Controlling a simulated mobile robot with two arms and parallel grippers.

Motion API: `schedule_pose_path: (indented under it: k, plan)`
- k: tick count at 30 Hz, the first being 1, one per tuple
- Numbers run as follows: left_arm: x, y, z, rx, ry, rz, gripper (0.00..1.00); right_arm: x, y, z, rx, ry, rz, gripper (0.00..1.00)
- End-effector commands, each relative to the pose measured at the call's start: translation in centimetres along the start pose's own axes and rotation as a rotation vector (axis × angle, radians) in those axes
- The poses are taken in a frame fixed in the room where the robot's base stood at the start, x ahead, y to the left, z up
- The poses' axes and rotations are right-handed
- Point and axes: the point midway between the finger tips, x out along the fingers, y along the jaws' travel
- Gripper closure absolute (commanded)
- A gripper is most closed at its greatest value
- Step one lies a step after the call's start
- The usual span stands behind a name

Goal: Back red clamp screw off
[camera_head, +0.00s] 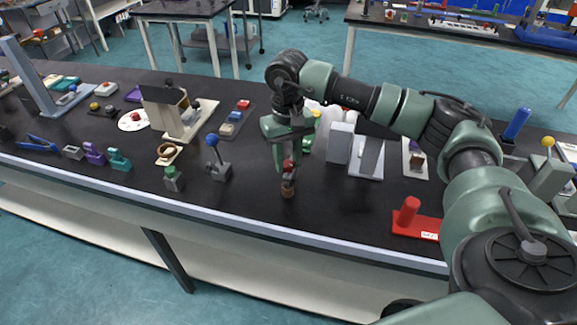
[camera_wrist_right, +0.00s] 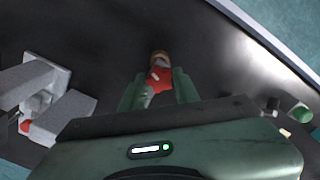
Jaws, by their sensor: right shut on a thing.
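My right gripper (camera_head: 287,160) reaches down from above near the front middle of the bench and is shut on a red part, the red clamp screw (camera_head: 288,166). Below the red part is a small brown round piece (camera_head: 288,188) near the bench's front edge. In the right wrist view the red clamp screw (camera_wrist_right: 158,79) sits between the two green fingers (camera_wrist_right: 159,90), with the tan-brown piece (camera_wrist_right: 160,58) beyond it. The fingers hide part of the screw; I cannot tell its thread or how it joins the brown piece. My left gripper is not in view.
A blue-knobbed lever block (camera_head: 218,168) and a green-topped block (camera_head: 173,178) stand to the left. A red upright cylinder on a red base (camera_head: 408,212) is to the right. Grey blocks (camera_head: 340,143) stand behind right. Bare black bench lies between the gripper and the red base.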

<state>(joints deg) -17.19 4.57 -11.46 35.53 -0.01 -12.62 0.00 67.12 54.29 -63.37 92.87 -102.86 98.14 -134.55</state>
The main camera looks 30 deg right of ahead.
Motion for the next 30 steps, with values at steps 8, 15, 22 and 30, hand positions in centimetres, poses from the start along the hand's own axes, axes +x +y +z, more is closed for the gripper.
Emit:
schedule_pose_path:
  k: [8,15,22,30]
  plan:
    - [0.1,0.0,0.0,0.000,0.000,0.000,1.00,0.1,0.0,0.1,-0.015,-0.001,0.000,1.00]
    - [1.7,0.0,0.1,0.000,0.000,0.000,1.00,0.3,0.0,0.0,-0.299,-0.001,0.000,1.00]
    - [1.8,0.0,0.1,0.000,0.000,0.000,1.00,0.1,0.0,0.1,-0.408,-0.003,0.000,1.00]
    - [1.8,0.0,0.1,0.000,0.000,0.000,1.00,0.1,0.0,0.1,-0.405,-0.003,0.000,0.54]
